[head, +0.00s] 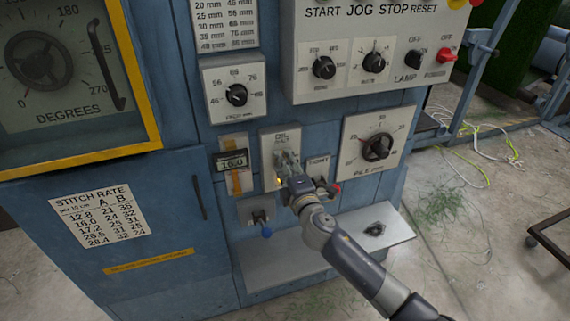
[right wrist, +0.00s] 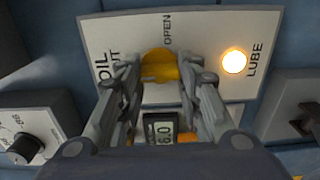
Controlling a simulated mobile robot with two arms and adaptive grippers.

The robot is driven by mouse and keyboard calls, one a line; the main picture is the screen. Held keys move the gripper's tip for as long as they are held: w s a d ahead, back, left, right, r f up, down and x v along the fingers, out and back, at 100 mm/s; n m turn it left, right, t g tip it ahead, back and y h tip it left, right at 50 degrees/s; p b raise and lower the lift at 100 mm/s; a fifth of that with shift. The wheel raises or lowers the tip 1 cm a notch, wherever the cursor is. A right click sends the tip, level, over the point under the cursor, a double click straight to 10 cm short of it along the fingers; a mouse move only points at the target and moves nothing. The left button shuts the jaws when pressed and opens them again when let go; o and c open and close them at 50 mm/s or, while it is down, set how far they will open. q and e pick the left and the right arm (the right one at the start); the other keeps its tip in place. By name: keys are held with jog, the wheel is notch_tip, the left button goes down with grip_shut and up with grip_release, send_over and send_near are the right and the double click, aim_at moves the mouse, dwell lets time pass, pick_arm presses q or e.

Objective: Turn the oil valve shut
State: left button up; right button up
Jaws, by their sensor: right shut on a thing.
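The oil valve's light plate (head: 268,147) is on the front of the blue machine, below the dial panels. It also shows in the right wrist view (right wrist: 205,30), with the words OIL, OPEN and LUBE and a partly covered SHUT. The yellow valve handle (right wrist: 160,65) sits between my right gripper's fingers. My right gripper (head: 287,163) is shut on this handle; its fingers also show in the right wrist view (right wrist: 160,85). The fingers hide part of the handle, and I cannot tell exactly which mark it points to. My left gripper is not in view.
A lit lamp (right wrist: 234,62) is beside the LUBE mark. A counter (head: 234,162) is left of the valve, and a switch with a red tip (head: 336,187) is close to its right. A blue-tipped lever (head: 266,231) is below. A ledge (head: 290,262) juts out underneath.

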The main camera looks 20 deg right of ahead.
dwell(0.3)
jog(key=o, duration=1.1)
jog(key=shift+c, duration=0.2)
jog(key=s, duration=1.2)
jog(key=shift+d, duration=0.2)
